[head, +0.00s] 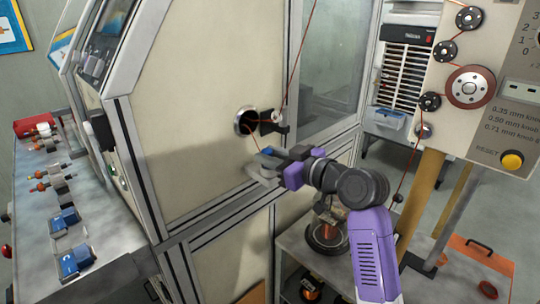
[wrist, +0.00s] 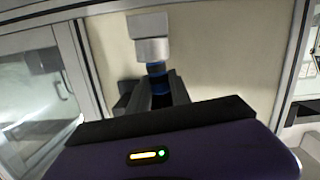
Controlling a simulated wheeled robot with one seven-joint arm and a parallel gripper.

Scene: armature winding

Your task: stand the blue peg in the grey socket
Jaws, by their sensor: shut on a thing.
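My gripper (head: 277,156) reaches out in front of the beige machine panel in the head view. In the wrist view its two dark fingers (wrist: 160,88) are shut on the blue peg (wrist: 157,69), of which only blue bands show. A small blue bit of the peg (head: 267,151) also shows at the fingertips in the head view. A stepped light-grey block (wrist: 150,36) lies just beyond the peg in the wrist view. I cannot tell whether it is the socket or part of the peg, or whether the two touch.
The panel has a round dark hole (head: 245,121) with a thin red wire and a small guide pulley (head: 275,116) beside it. A bench (head: 95,215) with several blue and red fittings stands at left. A wire-tension board (head: 480,90) stands at right.

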